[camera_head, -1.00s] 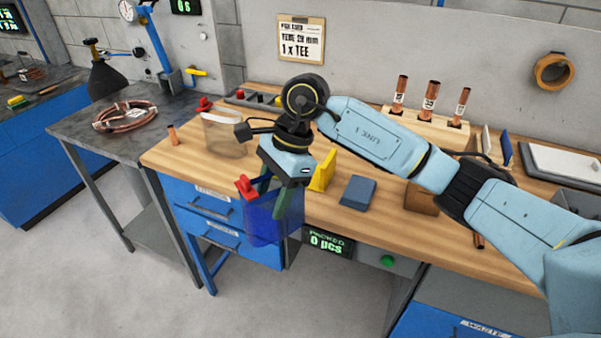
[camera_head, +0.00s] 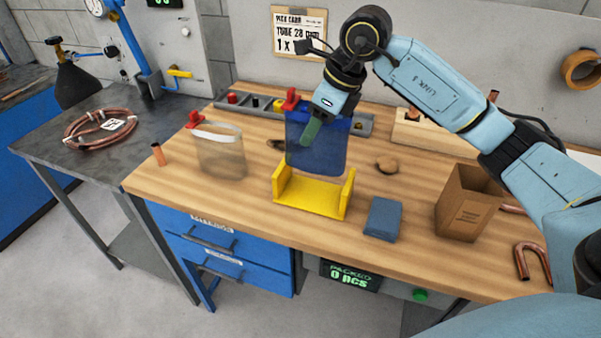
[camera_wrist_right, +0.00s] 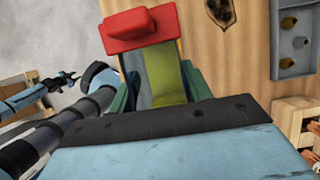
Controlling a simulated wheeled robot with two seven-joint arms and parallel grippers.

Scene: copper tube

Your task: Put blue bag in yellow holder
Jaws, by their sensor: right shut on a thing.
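The blue bag (camera_head: 330,150) is translucent and hangs upright from my right gripper (camera_head: 311,132), with a red clip (camera_head: 291,97) at its top left corner. The right gripper is shut on the bag, and the red clip also shows close up in the right wrist view (camera_wrist_right: 140,27). The yellow holder (camera_head: 312,193) stands on the wooden table, a low base with two upright side walls. The bag is just above and behind the holder in the head view; whether its bottom edge touches the holder I cannot tell. My left gripper is not in view.
A clear bag (camera_head: 221,155) with a red clip stands left of the holder. A blue block (camera_head: 383,218) and an open cardboard box (camera_head: 465,205) are to its right. A grey parts tray (camera_head: 255,107) lies behind. Bare wood lies around the holder.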

